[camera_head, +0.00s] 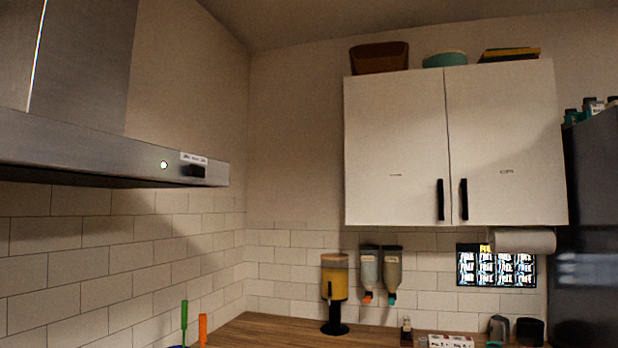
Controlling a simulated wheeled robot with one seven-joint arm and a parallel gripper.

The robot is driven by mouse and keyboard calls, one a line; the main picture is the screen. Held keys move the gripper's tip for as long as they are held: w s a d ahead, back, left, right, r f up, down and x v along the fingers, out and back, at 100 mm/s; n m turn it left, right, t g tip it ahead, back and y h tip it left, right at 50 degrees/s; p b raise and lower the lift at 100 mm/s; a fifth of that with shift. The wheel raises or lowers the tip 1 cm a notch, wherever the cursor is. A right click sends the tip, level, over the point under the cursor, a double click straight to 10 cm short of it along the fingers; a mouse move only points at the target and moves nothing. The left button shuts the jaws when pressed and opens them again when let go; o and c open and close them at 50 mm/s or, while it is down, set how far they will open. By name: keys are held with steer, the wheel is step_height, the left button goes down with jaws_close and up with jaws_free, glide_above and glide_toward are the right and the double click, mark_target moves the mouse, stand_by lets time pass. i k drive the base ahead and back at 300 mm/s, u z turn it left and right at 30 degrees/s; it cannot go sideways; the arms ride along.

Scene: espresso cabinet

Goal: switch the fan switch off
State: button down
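A steel range hood (95,150) juts in from the left of the head view. Near the right end of its front edge is a small black switch (196,171), with a small white label (193,158) above it. A round, pale, lit spot (163,165) sits just left of the switch. The switch is too small in the picture to tell its position. My gripper is not in view.
A white two-door cabinet (395,130) hangs on the back wall, both doors closed. Below it, a wooden counter (275,330) holds a yellow-filled dispenser (334,280) and small items. A dark fridge (595,220) stands at right. The space before the hood looks clear.

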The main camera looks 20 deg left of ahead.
mark_target(199, 171)
steer(key=u, duration=0.1)
steer(key=i, duration=0.95)
steer(key=u, duration=0.85)
steer(key=i, duration=0.5)
steer(key=u, duration=0.5)
